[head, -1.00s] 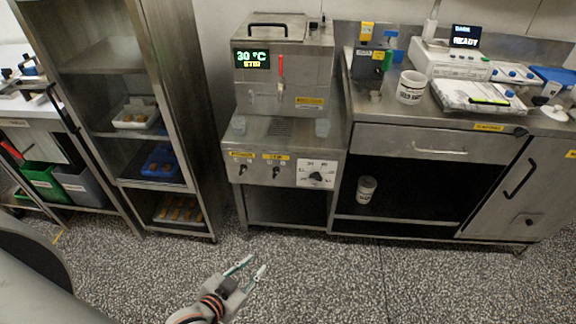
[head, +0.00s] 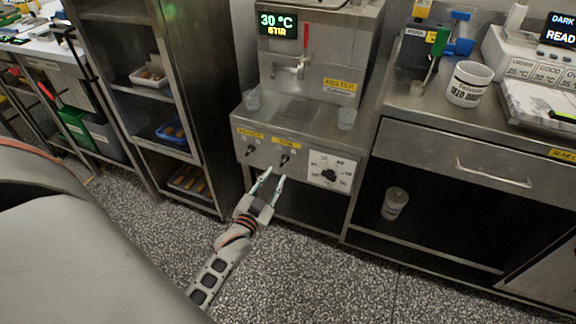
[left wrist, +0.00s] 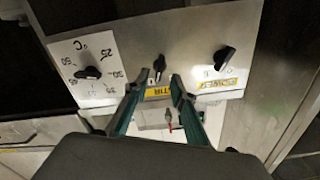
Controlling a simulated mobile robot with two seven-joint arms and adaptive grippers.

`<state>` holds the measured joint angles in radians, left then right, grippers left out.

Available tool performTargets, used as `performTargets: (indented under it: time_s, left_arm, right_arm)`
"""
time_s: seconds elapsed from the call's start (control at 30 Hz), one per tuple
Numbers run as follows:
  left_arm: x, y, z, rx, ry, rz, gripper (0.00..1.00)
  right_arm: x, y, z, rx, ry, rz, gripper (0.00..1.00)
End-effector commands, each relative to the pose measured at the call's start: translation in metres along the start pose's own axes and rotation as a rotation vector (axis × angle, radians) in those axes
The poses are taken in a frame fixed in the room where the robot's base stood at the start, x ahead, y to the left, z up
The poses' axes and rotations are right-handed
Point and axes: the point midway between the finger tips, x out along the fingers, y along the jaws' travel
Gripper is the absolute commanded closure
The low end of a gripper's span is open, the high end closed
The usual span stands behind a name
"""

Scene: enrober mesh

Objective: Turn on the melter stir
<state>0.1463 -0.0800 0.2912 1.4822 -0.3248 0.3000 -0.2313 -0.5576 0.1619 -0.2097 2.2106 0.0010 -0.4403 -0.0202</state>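The melter (head: 330,60) is a steel machine; its display (head: 278,23) reads 30 °C with STIR in yellow below. On its front panel the small black stir knob (head: 284,160) sits under a yellow label, between the power knob (head: 250,150) and a temperature dial (head: 328,175). My left gripper (head: 268,181) is open and empty, just below and in front of the stir knob. In the left wrist view the panel appears upside down; the stir knob (left wrist: 159,66) lies just beyond and between the open fingertips (left wrist: 155,82), apparently untouched. My right gripper is not in view.
The power knob (left wrist: 224,58) and dial knob (left wrist: 88,73) flank the stir knob closely. A counter (head: 480,130) with a mug (head: 468,84) is at right, a tray rack (head: 150,110) at left.

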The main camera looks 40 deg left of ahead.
Motion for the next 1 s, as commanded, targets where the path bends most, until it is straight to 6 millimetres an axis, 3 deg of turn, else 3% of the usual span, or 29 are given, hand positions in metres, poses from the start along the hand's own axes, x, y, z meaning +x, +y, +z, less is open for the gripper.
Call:
performTargets:
  time_s: [0.4, 0.8, 0.9, 1.0]
  left_arm:
    - [0.058, 0.001, 0.002, 0.001, -0.003, 0.002, 0.75]
    - [0.068, 0.0, 0.0, 0.001, -0.001, 0.001, 0.75]
    - [0.068, 0.0, 0.0, 0.001, -0.001, 0.001, 0.98]
    - [0.068, 0.0, -0.001, 0.001, 0.0, 0.001, 1.0]
  right_arm:
    - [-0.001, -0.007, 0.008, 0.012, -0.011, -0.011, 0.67]
    - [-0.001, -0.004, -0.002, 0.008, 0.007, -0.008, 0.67]
    - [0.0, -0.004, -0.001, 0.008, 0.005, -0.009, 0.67]
    - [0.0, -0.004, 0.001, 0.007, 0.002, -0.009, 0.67]
